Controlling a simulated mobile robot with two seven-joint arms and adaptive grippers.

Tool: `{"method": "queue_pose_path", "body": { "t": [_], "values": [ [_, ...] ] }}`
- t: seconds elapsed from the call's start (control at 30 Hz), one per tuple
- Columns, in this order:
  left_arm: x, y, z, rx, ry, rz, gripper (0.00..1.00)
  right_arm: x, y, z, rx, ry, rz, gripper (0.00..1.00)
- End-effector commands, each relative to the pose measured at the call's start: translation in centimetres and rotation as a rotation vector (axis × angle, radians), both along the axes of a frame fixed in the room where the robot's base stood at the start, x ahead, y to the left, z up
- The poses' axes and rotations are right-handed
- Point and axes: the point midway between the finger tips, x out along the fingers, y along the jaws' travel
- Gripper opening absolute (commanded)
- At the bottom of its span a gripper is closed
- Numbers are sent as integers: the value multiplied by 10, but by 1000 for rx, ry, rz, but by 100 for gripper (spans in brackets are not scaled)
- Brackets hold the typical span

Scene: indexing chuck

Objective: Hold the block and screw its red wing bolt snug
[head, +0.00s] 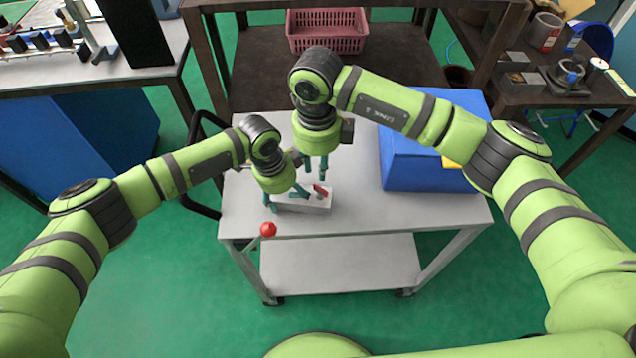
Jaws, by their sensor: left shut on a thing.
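A light grey block (318,205) lies on the top of the grey cart (430,212), near its front edge. A red wing bolt (320,190) sits at the right part of the block; how deep it is seated cannot be told. My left gripper (284,198) is at the left part of the block and shut on it, hiding that end. My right gripper (315,172) points down just above and behind the block, near the wing bolt. Its fingers are apart with nothing visible between them, and they appear clear of the bolt.
A big blue bin (425,165) stands on the cart's right side. A red knob (268,229) on a lever sticks up at the cart's front left edge. A dark bench with a pink basket (327,32) is behind. Cart top between block and bin is clear.

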Motion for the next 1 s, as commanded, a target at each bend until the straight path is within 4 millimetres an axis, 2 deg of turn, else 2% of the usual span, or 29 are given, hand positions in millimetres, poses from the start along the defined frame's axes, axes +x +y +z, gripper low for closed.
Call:
{"method": "queue_pose_path", "body": {
  "t": [0.03, 0.2, 0.4, 0.57, 0.8, 0.83, 0.9, 1.0],
  "values": [
    [-1, 1, -1, 1, 2, 1, 35, -1, 0, -13, -1, 5, 0, 25],
    [-1, 1, -1, 2, 1, 1, 35, 0, 0, -46, 1, 4, -1, 25],
    [-1, 1, -1, 2, 1, 1, 35, 0, 0, -72, 1, 2, 0, 25],
    [-1, 1, -1, 2, 1, 1, 35, 1, 0, -80, 3, 0, 0, 25],
    [-1, 1, -1, 2, 1, 1, 35, 1, 0, -80, 2, 0, 0, 25],
    [-1, 1, -1, 2, 1, 1, 35, 1, 0, -80, 2, 0, 0, 21],
    [-1, 1, -1, 2, 1, 1, 35, 1, -1, -80, 2, 0, 0, 0],
    [-1, 1, -1, 2, 1, 1, 35, 1, -1, -80, 2, 0, 0, 0]
  ]
}}
